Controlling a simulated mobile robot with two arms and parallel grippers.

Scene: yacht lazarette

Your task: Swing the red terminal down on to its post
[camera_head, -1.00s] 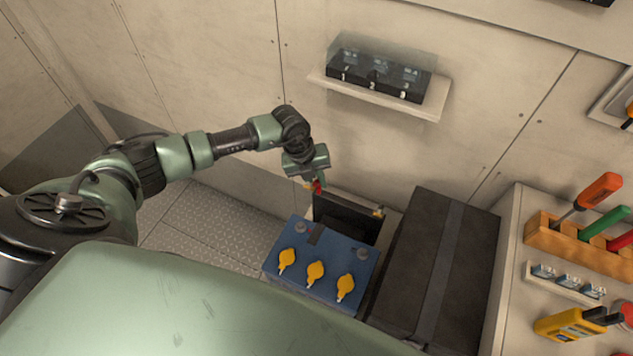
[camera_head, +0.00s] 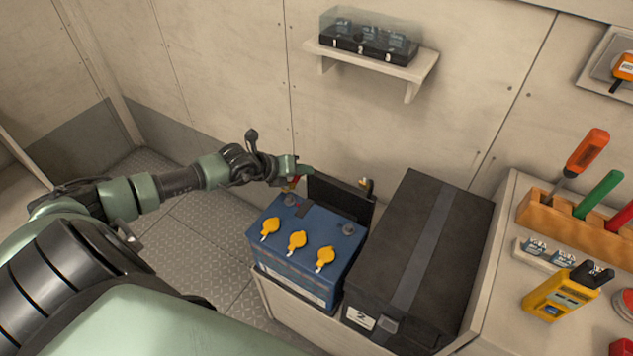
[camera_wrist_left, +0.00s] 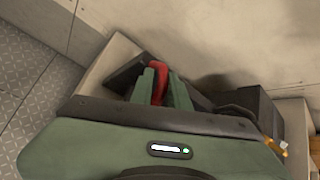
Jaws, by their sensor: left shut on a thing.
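The red terminal (camera_head: 292,184) is at the back left corner of the blue battery (camera_head: 318,236); in the left wrist view it is a red upright piece (camera_wrist_left: 160,82) between two green fingers. My left gripper (camera_head: 299,174) is shut on it and comes in nearly level from the left. A grey round post (camera_head: 290,200) stands on the battery top just below and in front of the terminal; they look apart. A second grey post (camera_head: 348,229) is at the right. The terminal's lower end is partly hidden by the gripper. My right gripper is not in view.
Yellow caps (camera_head: 297,241) sit on the battery top. A dark panel (camera_head: 340,203) stands behind it, with a brass-coloured fitting (camera_head: 367,187) at its right. A black strapped box (camera_head: 420,250) stands close on the right. A shelf (camera_head: 405,70) is on the wall above. Left floor is clear.

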